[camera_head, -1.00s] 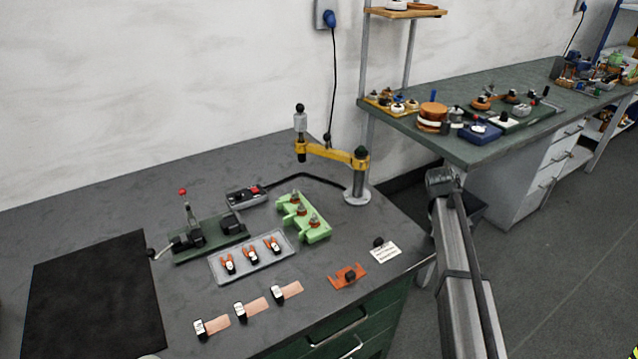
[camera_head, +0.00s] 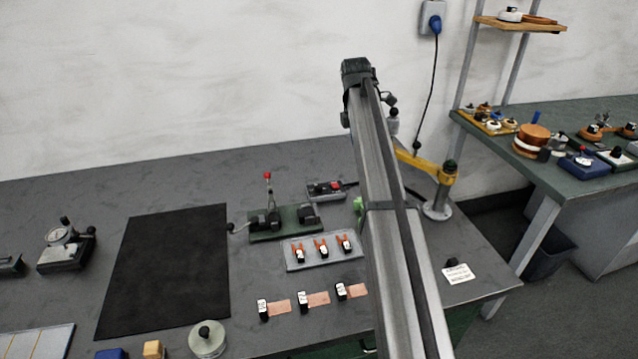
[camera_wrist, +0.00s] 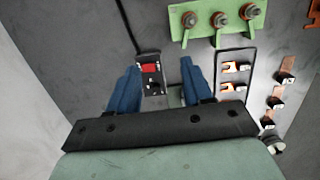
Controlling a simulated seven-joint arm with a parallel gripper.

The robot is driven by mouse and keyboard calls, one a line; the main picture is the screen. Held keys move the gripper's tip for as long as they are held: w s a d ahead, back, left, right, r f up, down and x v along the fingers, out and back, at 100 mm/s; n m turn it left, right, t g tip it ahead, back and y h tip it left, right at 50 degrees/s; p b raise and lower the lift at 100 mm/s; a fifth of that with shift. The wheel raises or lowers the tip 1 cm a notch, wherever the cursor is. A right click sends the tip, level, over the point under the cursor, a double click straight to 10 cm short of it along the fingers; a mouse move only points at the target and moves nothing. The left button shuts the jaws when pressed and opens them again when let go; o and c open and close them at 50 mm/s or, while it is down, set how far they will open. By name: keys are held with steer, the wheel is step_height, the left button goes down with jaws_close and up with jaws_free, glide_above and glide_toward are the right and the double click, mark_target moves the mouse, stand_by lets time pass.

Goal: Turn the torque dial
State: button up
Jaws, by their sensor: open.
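A small dark control box (camera_head: 328,190) with a red switch stands on the bench behind the green lever fixture, with a cable at its right. In the wrist view the same box (camera_wrist: 150,73) lies between the blue fingertips of my open gripper (camera_wrist: 158,72), below and apart from them. A small detail shows on the box's top below the red part, but I cannot tell whether it is the torque dial. The yellow swing arm (camera_head: 425,165) stands at the right on a round metal base. Its tool head is partly hidden behind my arm in the head view.
The green lever fixture (camera_head: 285,224) and grey tray (camera_head: 296,262) with orange-and-black parts are close by. A green holder (camera_wrist: 215,22) with several posts is at the wrist view's top. A round gauge (camera_head: 65,236) stands left of the black mat (camera_head: 165,270).

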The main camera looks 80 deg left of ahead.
mark_target(318, 185)
steer(key=s+a+f+n+g, duration=0.1)
steer(key=s+a+n, duration=0.15)
steer(key=s, duration=0.35)
steer(key=s+a+f+n+g, duration=0.1)
steer(key=s+a+n, duration=0.15)
steer(key=s, duration=0.25)
steer(key=f, duration=0.8)
steer(key=d+f, duration=0.1)
steer(key=f, duration=0.4)
steer(key=shift+c, duration=0.4)
jaws_close()
